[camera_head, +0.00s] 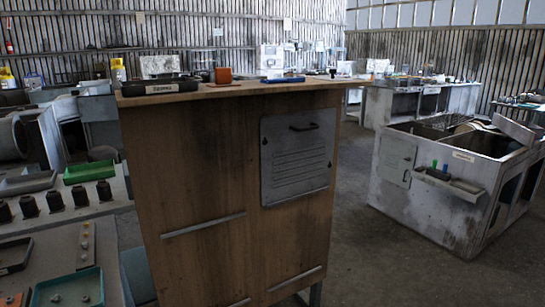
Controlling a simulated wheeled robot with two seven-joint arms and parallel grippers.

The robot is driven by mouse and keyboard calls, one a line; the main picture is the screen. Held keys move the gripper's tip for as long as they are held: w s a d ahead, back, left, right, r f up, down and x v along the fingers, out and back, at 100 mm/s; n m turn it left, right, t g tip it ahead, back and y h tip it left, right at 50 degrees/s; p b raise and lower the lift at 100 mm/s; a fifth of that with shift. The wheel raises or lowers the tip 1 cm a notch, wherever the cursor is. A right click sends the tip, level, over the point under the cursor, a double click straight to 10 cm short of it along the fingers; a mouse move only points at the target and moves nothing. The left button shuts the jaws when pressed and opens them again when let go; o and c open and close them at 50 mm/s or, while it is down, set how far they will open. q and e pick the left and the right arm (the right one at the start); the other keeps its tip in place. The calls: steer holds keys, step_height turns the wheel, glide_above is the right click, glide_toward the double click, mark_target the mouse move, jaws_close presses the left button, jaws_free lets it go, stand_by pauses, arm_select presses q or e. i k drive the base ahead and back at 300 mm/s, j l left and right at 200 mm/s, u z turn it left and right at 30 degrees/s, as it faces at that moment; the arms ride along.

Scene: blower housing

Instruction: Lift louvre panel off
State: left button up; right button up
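A grey louvre panel (298,157) hangs on the front of a tall wooden cabinet-like board (215,160), at its upper right. The panel is near square, with several horizontal slats and small dark keyhole-like marks at its left and right sides. A dark handle (304,127) sits near its top edge. The panel looks flat against the wood. Neither of my grippers shows in the head view, and nothing touches the panel.
A grey metal housing (425,212) with an open top stands on the floor at right, with a small front tray (449,183). A parts bench (75,218) stands left. Floor between board and housing is clear.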

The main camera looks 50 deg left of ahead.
mark_target(297, 148)
steer(key=u, duration=1.4)
steer(key=i+l+u, duration=0.15)
steer(key=i, duration=0.3)
steer(key=i+l+u, duration=0.15)
steer(key=i, duration=0.3)
steer(key=i+l+u, duration=0.15)
steer(key=i, duration=0.3)
steer(key=i+l+u, duration=0.15)
steer(key=i, duration=0.25)
steer(key=l, duration=0.1)
